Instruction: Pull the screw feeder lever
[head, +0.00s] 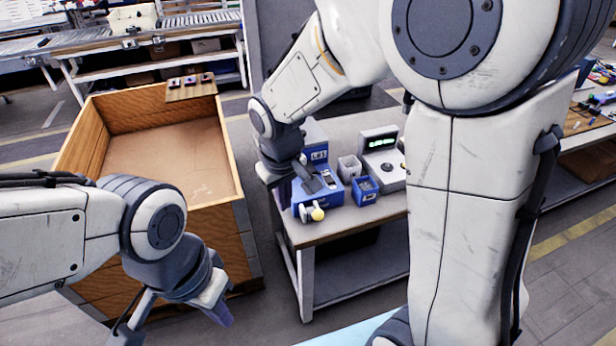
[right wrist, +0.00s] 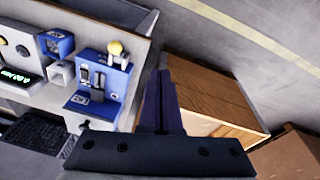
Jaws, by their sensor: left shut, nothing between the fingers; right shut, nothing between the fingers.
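The screw feeder is a blue box (head: 328,190) on the workbench, with a lever ending in a yellow ball knob (head: 318,214) at its front. In the right wrist view the feeder (right wrist: 97,80) lies left of the fingers, with the knob (right wrist: 115,47) at its upper end. My right gripper (head: 283,190) is shut and empty, just left of the feeder; in the right wrist view its fingertips (right wrist: 161,75) are apart from the knob. My left gripper (head: 218,312) is shut and empty, low in front of the wooden crate and away from the feeder.
A grey bin (head: 349,168), a blue bin (head: 365,190) and a device with a green display (head: 380,142) stand right of the feeder. A large open wooden crate (head: 240,222) stands left of the workbench (head: 335,232). My right arm hides the bench's right part.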

